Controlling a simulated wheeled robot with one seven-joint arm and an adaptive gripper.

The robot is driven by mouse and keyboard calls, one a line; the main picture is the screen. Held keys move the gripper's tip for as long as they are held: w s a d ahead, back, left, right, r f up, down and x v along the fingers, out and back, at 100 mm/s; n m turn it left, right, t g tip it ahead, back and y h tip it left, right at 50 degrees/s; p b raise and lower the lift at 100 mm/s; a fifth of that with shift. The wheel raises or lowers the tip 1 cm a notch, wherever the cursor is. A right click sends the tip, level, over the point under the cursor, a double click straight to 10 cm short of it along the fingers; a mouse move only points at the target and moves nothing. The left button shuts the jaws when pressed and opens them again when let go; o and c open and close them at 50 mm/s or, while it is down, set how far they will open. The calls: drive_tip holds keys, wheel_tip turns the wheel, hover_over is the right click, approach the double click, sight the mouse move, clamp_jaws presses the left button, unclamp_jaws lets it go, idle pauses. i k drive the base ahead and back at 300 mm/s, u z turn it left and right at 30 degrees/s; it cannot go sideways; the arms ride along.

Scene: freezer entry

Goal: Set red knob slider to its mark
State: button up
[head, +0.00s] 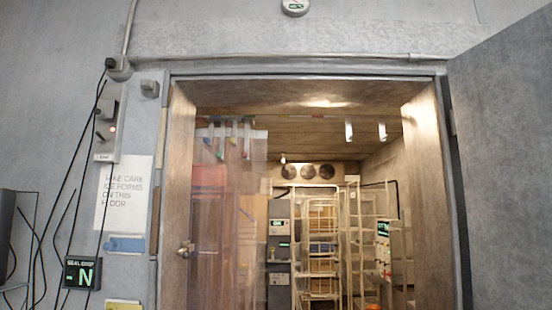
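I cannot make out a red knob slider or its mark for certain. A grey switch box (105,131) with a small pinkish-red spot is on the wall left of the freezer doorway. Below it, a blue plate (125,244) with a small fitting at its left end is on the wall; its details are too small to tell. Part of a yellow plate (123,305) shows at the bottom edge. My gripper is not in view.
The doorway frame (305,70) stands open, with a grey door (503,165) at right. Clear strips (225,220) hang in its left part. Wire racks (320,240) stand inside. A paper sign (122,193), a dark display (82,273) reading "N" and loose cables are at left.

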sight(246, 122)
drive_tip(key=z, duration=0.45)
drive_tip(key=i, duration=0.8)
drive_tip(key=z, duration=0.25)
